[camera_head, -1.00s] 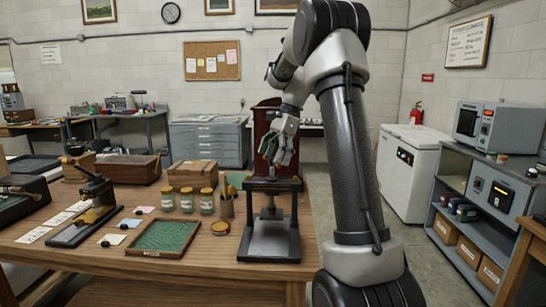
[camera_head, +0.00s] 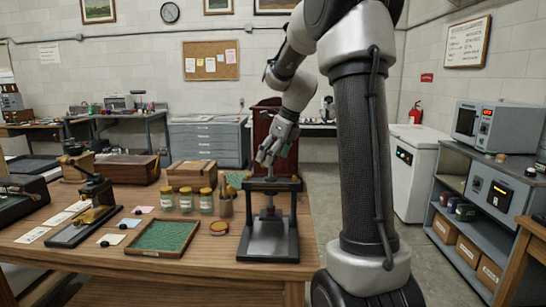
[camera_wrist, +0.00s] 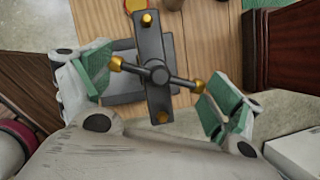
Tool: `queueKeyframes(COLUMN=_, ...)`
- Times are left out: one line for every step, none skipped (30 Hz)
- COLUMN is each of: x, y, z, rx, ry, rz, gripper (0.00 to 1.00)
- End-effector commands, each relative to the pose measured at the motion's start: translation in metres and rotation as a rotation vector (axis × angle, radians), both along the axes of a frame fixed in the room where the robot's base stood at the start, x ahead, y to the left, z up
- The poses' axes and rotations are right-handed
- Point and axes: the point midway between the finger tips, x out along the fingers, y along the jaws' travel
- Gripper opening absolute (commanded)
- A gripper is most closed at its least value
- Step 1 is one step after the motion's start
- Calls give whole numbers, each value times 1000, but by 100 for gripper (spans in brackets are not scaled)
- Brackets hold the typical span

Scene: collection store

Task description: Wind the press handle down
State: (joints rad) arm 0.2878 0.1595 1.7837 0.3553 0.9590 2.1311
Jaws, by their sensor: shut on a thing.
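The press (camera_head: 270,243) stands near the right end of the wooden table, a dark frame with a flat grey bed. In the wrist view its black crossbeam (camera_wrist: 152,45) carries gold bolts. The press handle (camera_wrist: 183,80) is a thin bar with brass ends and a round hub over the beam. My gripper (camera_head: 268,160) is above the press, pointing down. In the wrist view my gripper (camera_wrist: 158,82) has its green pads spread at the two brass ends, shut on the handle. Exact contact at the pads is hard to see.
Left of the press are a pencil cup (camera_head: 225,205), glass jars (camera_head: 187,203), a round tin (camera_head: 219,228) and a green tray (camera_head: 163,236). A dark red wooden case (camera_head: 264,125) rises behind the press. Floor is free beyond the table's right edge.

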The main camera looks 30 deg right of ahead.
Motion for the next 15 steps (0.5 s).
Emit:
queueKeyframes(x=-1, y=3, z=-2, rx=4, ry=6, rz=-39, gripper=68)
queueKeyframes(x=-1, y=3, z=-2, rx=3, ry=5, rz=-68, gripper=68)
queueKeyframes(x=-2, y=4, z=-2, rx=4, ry=6, rz=-104, gripper=68)
queueKeyframes(x=-1, y=4, z=-2, rx=3, ry=5, rz=-132, gripper=68)
queueKeyframes(x=-1, y=4, z=-2, rx=3, ry=5, rz=-159, gripper=68)
queueKeyframes(x=-1, y=4, z=-2, rx=3, ry=6, rz=-197, gripper=68)
queueKeyframes(x=-2, y=4, z=-2, rx=3, ry=6, rz=-222, gripper=68)
queueKeyframes(x=-1, y=5, z=-2, rx=3, ry=5, rz=-247, gripper=68)
queueKeyframes(x=-1, y=5, z=-2, rx=3, ry=5, rz=-281, gripper=68)
queueKeyframes(x=-1, y=5, z=-2, rx=3, ry=5, rz=-305, gripper=68)
queueKeyframes(x=-1, y=5, z=-2, rx=3, ry=5, rz=-329, gripper=68)
queueKeyframes(x=-1, y=5, z=-2, rx=2, ry=5, rz=-358, gripper=68)
queueKeyframes(x=-1, y=5, z=-2, rx=2, ry=5, rz=-379, gripper=68)
queueKeyframes(x=-1, y=5, z=-2, rx=3, ry=5, rz=-398, gripper=68)
queueKeyframes(x=-1, y=5, z=-2, rx=3, ry=5, rz=-424, gripper=68)
